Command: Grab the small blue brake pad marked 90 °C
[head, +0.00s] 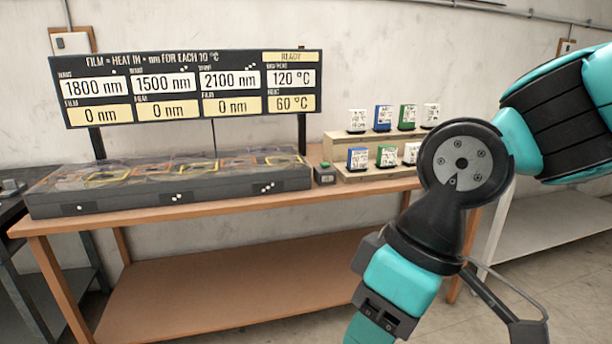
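Several small labelled blocks stand on a two-step wooden rack at the right end of the table. Two of them are blue: one blue block (383,118) on the upper step, second from left, and another blue block (358,158) at the left of the lower step. Their white labels are too small to read, so I cannot tell which is marked 90 °C. My arm crosses the right side of the view, in front of the rack's right end, and hides part of the lower row.
Green blocks (407,117) and white blocks (431,115) stand beside the blue ones. A long grey case (180,192) with a clear top fills the table's left. A sign (190,88) reads "READY", 120 °C and 60 °C. A small button box (325,174) sits between case and rack.

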